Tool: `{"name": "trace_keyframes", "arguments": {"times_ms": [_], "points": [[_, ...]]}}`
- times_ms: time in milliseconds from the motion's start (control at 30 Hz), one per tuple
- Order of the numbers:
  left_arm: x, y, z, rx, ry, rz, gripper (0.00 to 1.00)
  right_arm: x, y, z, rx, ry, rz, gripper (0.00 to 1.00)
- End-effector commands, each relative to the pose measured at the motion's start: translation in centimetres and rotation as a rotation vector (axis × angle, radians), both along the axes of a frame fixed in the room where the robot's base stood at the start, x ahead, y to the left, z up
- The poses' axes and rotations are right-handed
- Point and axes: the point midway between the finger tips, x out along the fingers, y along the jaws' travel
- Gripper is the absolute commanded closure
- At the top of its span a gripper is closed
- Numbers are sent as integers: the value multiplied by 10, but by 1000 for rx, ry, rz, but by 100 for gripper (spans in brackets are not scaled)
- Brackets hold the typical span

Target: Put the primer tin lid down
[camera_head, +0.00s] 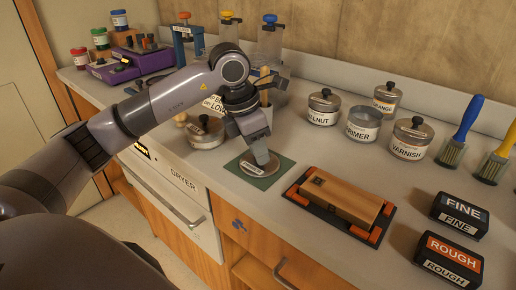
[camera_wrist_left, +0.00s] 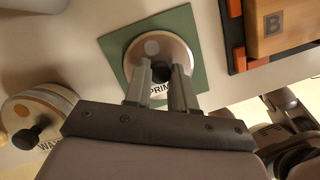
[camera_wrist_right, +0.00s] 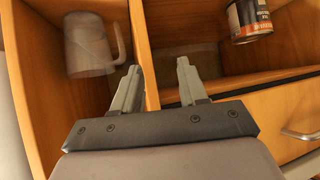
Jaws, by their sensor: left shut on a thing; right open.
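The primer tin lid (camera_head: 284,167) is a round, pale metal disc with a dark knob and a white label. It is on or just over the green square mat (camera_head: 246,179); I cannot tell if it touches. In the left wrist view the lid (camera_wrist_left: 140,50) lies within the outline of the mat (camera_wrist_left: 193,25). My left gripper (camera_head: 264,157) is shut on its knob from above. The primer tin (camera_head: 362,126) stands lidless at the back of the counter. My right gripper (camera_wrist_right: 160,78) is open and empty near an open cabinet compartment.
A wooden block (camera_head: 338,195) lies in a black and orange holder right of the mat. The walnut (camera_head: 322,110) and varnish (camera_head: 408,143) tins stand behind. A lidded tin (camera_head: 205,133) is left of my gripper. A mug (camera_wrist_right: 88,45) and a can (camera_wrist_right: 248,20) show in the cabinet.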

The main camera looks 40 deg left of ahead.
Motion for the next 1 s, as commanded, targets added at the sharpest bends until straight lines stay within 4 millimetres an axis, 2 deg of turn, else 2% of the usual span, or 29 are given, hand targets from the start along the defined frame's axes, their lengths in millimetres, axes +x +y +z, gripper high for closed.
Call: {"name": "trace_keyframes", "arguments": {"times_ms": [333, 367, 400, 433, 767, 867, 1000], "points": [[0, 0, -4, 0, -2, 0, 100, 1, 0, -2, 1, -2, -1, 57], [0, 0, -3, -1, -2, 1, 69, 1, 0, -1, 1, -2, -2, 57], [0, 0, -2, -1, -2, 1, 56, 1, 0, 0, 1, -1, -2, 57], [0, 0, -2, -1, -2, 1, 50, 1, 0, 0, 1, -1, -2, 57], [0, 0, 0, -1, -2, 1, 50, 1, 0, 2, 2, -3, -2, 57], [0, 1, 8, -1, -6, 2, 50, 2, 0, 4, 2, -6, -2, 57], [-6, 6, 35, -1, -9, 3, 50, 2, 0, 5, 4, -7, -3, 57]]}}
